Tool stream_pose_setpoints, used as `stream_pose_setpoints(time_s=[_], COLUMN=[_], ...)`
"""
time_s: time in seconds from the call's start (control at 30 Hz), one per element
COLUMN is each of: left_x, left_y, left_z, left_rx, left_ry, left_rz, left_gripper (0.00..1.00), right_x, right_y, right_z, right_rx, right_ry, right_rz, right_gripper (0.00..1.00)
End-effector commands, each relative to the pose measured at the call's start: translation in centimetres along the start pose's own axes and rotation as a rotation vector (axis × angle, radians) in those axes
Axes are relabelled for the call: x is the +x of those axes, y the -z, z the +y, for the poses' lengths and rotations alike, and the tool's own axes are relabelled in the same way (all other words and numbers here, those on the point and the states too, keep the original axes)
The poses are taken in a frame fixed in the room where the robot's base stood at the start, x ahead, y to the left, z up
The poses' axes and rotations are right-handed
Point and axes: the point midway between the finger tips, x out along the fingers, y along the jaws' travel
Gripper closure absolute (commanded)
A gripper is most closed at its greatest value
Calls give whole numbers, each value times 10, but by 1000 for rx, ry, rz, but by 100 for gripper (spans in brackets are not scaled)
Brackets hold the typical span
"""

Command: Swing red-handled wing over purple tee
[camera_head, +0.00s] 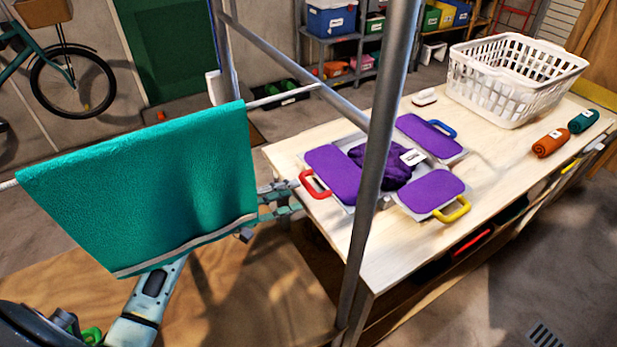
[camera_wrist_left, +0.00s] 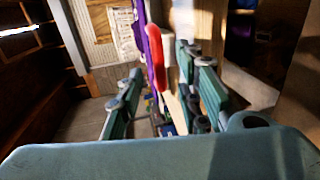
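The folding board lies on the wooden table, with purple wings bearing red, blue and yellow handles. The red-handled wing (camera_head: 332,173) lies flat on the left, its red handle (camera_head: 314,185) facing my left gripper. The purple tee (camera_head: 398,176) lies bunched dark in the middle, partly behind a grey post. My left gripper (camera_head: 295,196) is open beside the red handle. In the left wrist view the red handle (camera_wrist_left: 156,48) shows beyond and between the spread fingers (camera_wrist_left: 158,75); I cannot tell whether they touch it. My right gripper is out of view.
A teal towel (camera_head: 140,185) hangs on a rail and hides part of my left arm. A grey post (camera_head: 372,160) stands before the table. A white basket (camera_head: 512,85) and rolled orange (camera_head: 550,143) and teal (camera_head: 583,121) cloths occupy the table's far right.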

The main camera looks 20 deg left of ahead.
Motion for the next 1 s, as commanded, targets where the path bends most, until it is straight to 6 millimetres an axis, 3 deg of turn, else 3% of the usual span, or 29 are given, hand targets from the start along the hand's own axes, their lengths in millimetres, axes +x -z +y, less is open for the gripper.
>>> stream_pose_setpoints(time_s=[0.03, 0.17, 0.4, 0.57, 0.77, 1.0], left_x=[8, 30, 60, 66, 66, 66], left_y=[0, 0, 0, 0, 0, 0], left_z=[3, 3, 2, 0, 0, 0], left_rx=[-1, -2, 0, 1, 1, 1], left_ry=[-3, -2, -1, 1, 1, 1], left_rz=[-2, -2, -1, -1, -1, -1], left_gripper=[67, 67, 67, 67, 67, 88], right_x=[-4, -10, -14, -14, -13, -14], right_y=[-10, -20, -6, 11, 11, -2], right_z=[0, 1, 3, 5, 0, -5], right_rx=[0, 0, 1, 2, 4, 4], right_ry=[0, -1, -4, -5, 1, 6], right_rz=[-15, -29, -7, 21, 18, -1], right_gripper=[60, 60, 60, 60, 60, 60])
